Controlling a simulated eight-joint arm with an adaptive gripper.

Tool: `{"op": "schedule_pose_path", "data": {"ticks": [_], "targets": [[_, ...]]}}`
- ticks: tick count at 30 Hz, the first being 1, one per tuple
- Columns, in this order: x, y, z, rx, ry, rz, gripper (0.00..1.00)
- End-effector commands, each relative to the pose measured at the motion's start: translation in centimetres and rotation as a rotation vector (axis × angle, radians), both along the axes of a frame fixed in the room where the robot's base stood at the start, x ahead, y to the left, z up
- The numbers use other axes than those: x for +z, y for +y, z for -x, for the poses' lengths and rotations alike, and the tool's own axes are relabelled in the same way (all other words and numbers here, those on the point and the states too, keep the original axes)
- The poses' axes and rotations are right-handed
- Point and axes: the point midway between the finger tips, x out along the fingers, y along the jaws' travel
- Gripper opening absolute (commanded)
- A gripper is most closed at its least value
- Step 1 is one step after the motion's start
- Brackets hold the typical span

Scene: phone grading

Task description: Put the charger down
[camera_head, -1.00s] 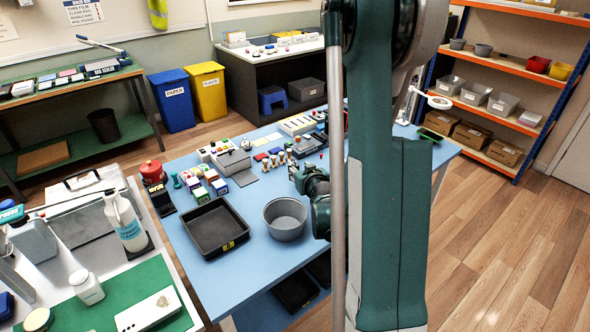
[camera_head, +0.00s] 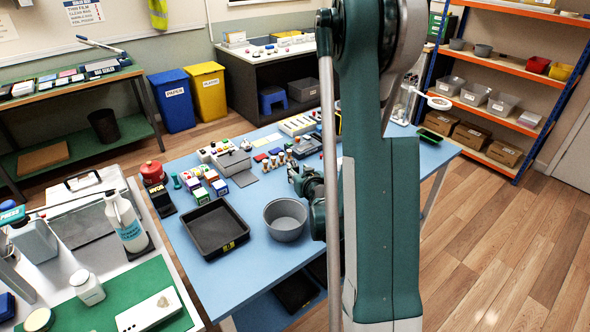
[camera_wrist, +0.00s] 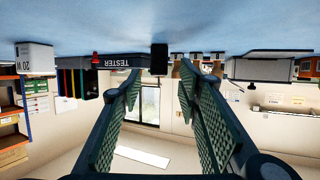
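A white block marked "20 W" (camera_wrist: 35,57), which looks like the charger, rests on the blue table at the left of the upside-down wrist view. It is apart from my gripper. I cannot pick it out in the head view, where my arm hides part of the table. My gripper (camera_wrist: 158,105) is open, with its two green ridged fingers wide apart and nothing between them. In the head view my gripper (camera_head: 293,178) is low over the table, behind the grey round bin; its fingertips are small there.
A black tester (camera_wrist: 122,61) and a small black block (camera_wrist: 159,58) stand beyond the fingers. On the blue table (camera_head: 262,262) are a black tray (camera_head: 216,230), a grey round bin (camera_head: 285,220) and several small coloured boxes (camera_head: 208,180). The table's near edge is clear.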

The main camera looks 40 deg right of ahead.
Motion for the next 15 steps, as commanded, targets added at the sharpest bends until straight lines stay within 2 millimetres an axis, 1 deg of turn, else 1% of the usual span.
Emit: {"op": "schedule_pose_path", "data": {"ticks": [6, 15], "targets": [[-0.29, -0.32, -0.82, 0.000, 0.000, 0.000, 0.34], [-0.35, -0.35, -0.85, 0.000, 0.000, 0.000, 0.34]]}}
